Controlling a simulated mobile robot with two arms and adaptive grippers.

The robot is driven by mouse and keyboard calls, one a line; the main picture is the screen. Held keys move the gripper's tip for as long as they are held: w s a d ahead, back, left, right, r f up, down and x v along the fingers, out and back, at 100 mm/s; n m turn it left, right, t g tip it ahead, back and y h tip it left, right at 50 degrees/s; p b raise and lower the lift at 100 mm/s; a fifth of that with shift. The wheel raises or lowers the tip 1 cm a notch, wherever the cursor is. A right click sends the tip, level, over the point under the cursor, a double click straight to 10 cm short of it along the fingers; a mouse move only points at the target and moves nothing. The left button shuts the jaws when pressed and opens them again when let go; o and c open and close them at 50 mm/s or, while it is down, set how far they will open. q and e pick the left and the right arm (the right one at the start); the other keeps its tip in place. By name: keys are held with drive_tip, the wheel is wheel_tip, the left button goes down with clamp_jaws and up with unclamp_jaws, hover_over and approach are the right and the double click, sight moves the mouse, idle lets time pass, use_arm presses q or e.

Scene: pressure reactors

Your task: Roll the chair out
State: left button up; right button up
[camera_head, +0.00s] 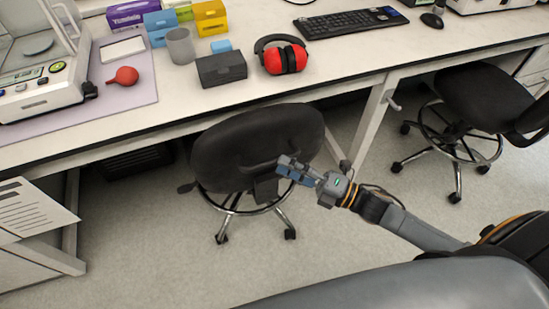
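A black office chair (255,140) stands at the front of the lab bench, partly under its edge. Its rounded backrest faces me, and its ring footrest and wheeled legs show below on the grey floor. My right gripper (288,167) comes in from the right and lies in front of the lower right part of the backrest. Whether it touches the chair, and whether its fingers are open or shut, I cannot tell. My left gripper is out of view. The seat is mostly hidden behind the backrest.
The white bench (330,77) bears red ear muffs (285,58), a dark box (221,68), a keyboard (350,22) and a balance (40,70). A bench leg (374,125) stands right of the chair. A second black chair (485,98) is farther right. Floor in front is clear.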

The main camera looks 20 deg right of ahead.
sight(275, 160)
drive_tip(key=shift+x, duration=1.95)
drive_tip(key=shift+f, duration=0.1)
clamp_jaws()
